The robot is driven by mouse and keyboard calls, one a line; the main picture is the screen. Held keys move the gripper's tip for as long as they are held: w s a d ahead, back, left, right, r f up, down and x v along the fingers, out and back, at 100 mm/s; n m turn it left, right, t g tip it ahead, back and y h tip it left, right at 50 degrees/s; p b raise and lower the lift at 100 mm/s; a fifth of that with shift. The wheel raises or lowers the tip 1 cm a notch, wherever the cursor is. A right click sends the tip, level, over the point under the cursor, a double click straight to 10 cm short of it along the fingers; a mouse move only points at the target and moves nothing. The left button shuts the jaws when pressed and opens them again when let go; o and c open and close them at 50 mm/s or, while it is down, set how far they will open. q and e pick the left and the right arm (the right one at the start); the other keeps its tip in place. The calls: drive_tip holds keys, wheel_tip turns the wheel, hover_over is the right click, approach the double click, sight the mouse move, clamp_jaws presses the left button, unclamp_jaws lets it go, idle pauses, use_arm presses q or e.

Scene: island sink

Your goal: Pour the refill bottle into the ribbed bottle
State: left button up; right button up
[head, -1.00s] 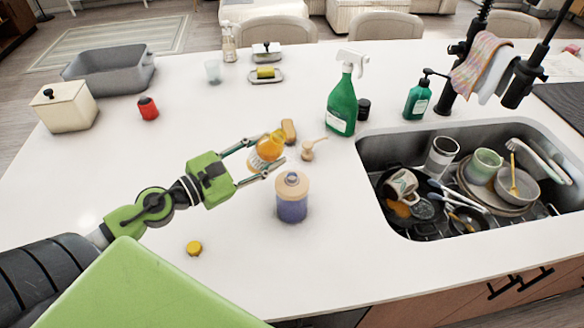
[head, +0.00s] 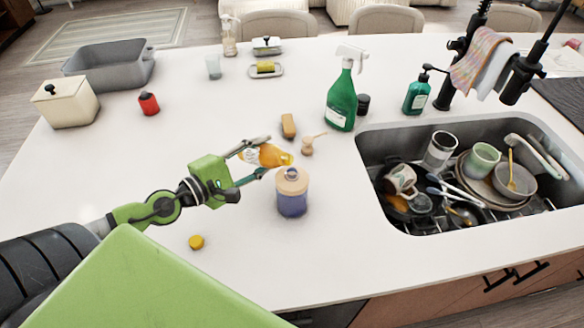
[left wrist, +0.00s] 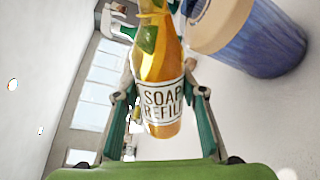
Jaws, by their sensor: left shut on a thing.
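The refill bottle (head: 266,156) is orange with a white "SOAP REFILL" label, which reads in the left wrist view (left wrist: 163,105). My left gripper (head: 262,157) is shut on it and holds it above the counter. The bottle is tilted to nearly lying, its neck end pointing right, close to the ribbed bottle's top. The ribbed bottle (head: 292,198) stands upright on the counter, blue-purple with a beige collar (head: 292,177) and an opening on top. It also shows at the upper right of the left wrist view (left wrist: 255,40). I cannot make out any flow between them. My right gripper is out of view.
A yellow cap (head: 196,242) lies on the counter. A brush (head: 308,147) and a brown block (head: 288,126) lie behind the bottles. A green spray bottle (head: 341,105) stands further back. The sink (head: 400,225) with dishes is at the right.

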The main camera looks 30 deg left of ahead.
use_arm(q)
drive_tip(key=shift+r+p, duration=0.35)
drive_tip(key=shift+p, duration=0.05)
drive_tip(key=shift+w+a+r+m+p, duration=0.15)
drive_tip(key=shift+r+m+p, duration=0.2)
drive_tip(key=shift+m+p, duration=0.4)
drive_tip(key=shift+y, duration=0.3)
drive_tip(key=shift+a+r+m+p, duration=0.1)
drive_tip(key=shift+r+m+p, duration=0.7)
drive_tip(key=shift+p, duration=1.55)
idle(0.9)
